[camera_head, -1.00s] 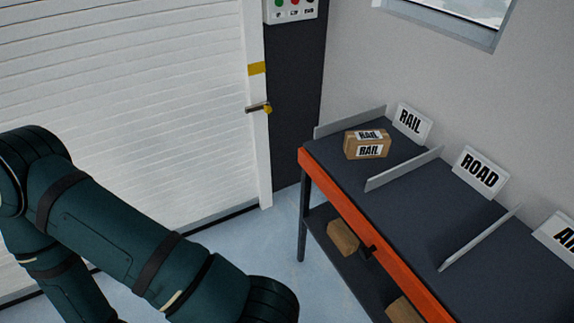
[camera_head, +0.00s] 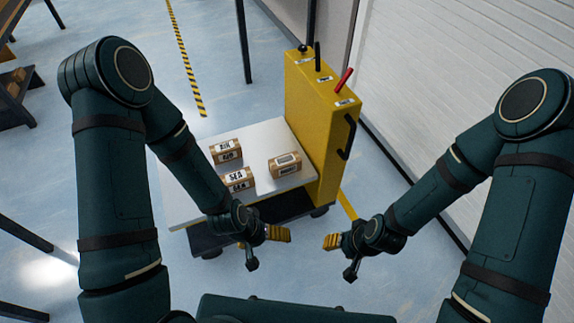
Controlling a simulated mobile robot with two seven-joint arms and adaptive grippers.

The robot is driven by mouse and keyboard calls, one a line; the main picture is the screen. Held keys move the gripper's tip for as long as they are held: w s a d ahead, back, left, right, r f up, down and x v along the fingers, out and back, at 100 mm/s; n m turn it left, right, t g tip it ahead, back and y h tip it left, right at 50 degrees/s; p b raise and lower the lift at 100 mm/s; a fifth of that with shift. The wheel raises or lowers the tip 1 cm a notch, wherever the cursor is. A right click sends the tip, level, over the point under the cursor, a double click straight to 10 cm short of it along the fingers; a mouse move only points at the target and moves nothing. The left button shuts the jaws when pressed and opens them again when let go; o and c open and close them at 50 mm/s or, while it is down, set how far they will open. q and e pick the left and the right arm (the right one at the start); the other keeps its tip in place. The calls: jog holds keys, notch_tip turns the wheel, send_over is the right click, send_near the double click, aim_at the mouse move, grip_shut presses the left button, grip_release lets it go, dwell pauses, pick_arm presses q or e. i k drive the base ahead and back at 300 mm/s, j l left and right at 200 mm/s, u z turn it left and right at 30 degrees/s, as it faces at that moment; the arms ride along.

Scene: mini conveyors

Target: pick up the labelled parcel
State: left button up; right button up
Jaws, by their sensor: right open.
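The cart's yellow column (camera_head: 318,120) with levers and a black handle stands at its back right. A white slatted door (camera_head: 455,65) is on the right. A dark shelf (camera_head: 18,98) with boxes is at far left. Blue floor is clear behind the cart.

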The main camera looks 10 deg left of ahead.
aim_at(285, 164)
jog(key=i+l, duration=0.4)
jog(key=i, duration=0.15)
jog(key=i+l, duration=0.4)
jog(key=i+z, duration=0.05)
jog(key=i, duration=0.05)
